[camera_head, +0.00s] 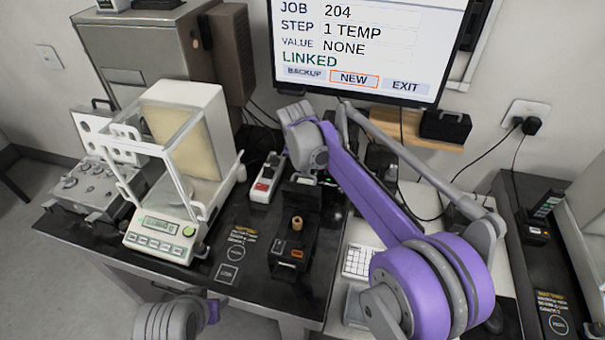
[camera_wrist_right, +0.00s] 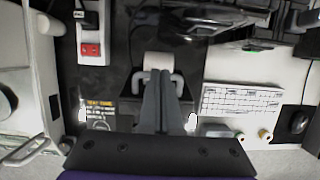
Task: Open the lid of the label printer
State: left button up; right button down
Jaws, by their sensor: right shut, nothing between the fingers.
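The small black device I take for the label printer (camera_head: 289,256) stands on the dark table, right of the balance, with an orange mark on its front and a brown cylinder at its back. In the right wrist view a pale roll (camera_wrist_right: 158,61) shows just beyond my fingertips. My right gripper (camera_head: 302,188) hangs over this area below the purple arm. In the right wrist view its fingers (camera_wrist_right: 160,84) are shut together and empty. They hide much of the printer. I cannot tell the lid's position or whether the fingers touch it.
A glass-walled balance (camera_head: 160,232) stands left, and a power strip (camera_head: 267,178) with a red switch lies behind. A keyboard (camera_head: 361,262) lies to the right. A monitor (camera_head: 360,45) hangs at the back. Cables run behind the arm. Dark table is bare around the printed labels.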

pick_arm(q)
jog(key=shift+w+d, duration=0.15)
jog(key=shift+w, duration=0.35)
pick_arm(e)
jog(key=shift+w+d+f, duration=0.15)
jog(key=shift+w+d, duration=0.05)
jog(key=shift+w, duration=0.35)
jog(key=shift+w+d+f, duration=0.15)
jog(key=shift+w+f, duration=0.05)
jog(key=shift+w, duration=0.4)
jog(key=shift+w+d+f, duration=0.15)
jog(key=shift+w+d, duration=0.05)
jog(key=shift+w, duration=0.35)
